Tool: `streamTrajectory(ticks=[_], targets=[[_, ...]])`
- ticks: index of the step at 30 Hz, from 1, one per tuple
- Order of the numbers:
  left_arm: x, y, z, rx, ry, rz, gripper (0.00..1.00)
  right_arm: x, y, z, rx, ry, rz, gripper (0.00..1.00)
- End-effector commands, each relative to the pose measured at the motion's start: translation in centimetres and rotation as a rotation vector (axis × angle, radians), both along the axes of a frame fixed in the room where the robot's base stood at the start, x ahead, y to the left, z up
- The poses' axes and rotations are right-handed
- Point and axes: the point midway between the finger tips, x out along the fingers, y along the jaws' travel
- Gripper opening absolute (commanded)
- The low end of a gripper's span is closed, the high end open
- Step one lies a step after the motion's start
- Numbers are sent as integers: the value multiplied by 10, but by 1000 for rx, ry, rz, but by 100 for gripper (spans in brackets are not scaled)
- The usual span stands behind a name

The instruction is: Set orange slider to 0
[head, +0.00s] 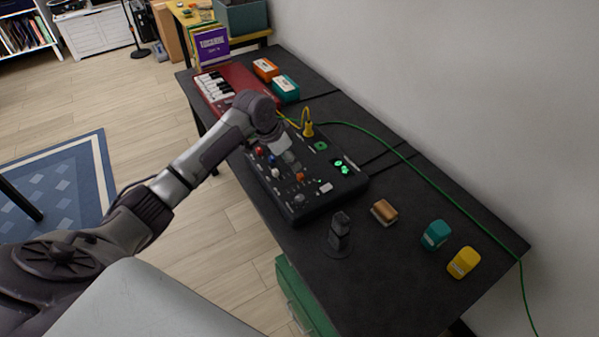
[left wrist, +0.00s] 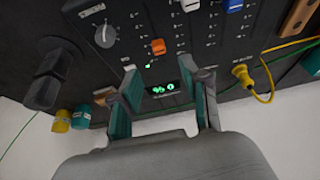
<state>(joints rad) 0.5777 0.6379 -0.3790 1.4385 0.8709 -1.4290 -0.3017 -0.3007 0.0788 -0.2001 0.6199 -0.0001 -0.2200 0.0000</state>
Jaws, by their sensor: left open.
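The black control box (head: 325,200) lies on the dark table with several coloured sliders on its top. The orange slider (head: 300,177) shows near the box's front part; it is also in the left wrist view (left wrist: 158,47), beside a column of tick marks. A small green-lit display (head: 342,168) is on the box; its digits are too small to read surely. My left gripper (left wrist: 167,76) is open and empty, its fingers apart over the box, with the orange slider just beyond the fingertips in the wrist view. In the head view its wrist hides part of the box. My right gripper is out of view.
A red keyboard (head: 228,82) and orange and teal boxes stand behind the control box. A yellow plug (head: 307,130) and green cable run along the right. A black stand (head: 340,232), a brown block (head: 384,211), and teal and yellow items (head: 463,263) are at the front.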

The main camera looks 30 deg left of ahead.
Motion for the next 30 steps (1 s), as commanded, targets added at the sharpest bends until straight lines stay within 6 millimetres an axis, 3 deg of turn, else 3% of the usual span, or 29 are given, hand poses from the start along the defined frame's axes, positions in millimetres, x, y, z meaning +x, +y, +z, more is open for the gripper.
streamTrajectory(ticks=[6,12,25,30], targets=[[15,-10,-43,-2,2,0,46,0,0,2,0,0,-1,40],[24,-15,-69,-1,2,1,46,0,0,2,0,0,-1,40],[28,-17,-79,1,-1,-1,46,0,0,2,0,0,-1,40],[28,-17,-79,1,-1,-1,19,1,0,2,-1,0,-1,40]])
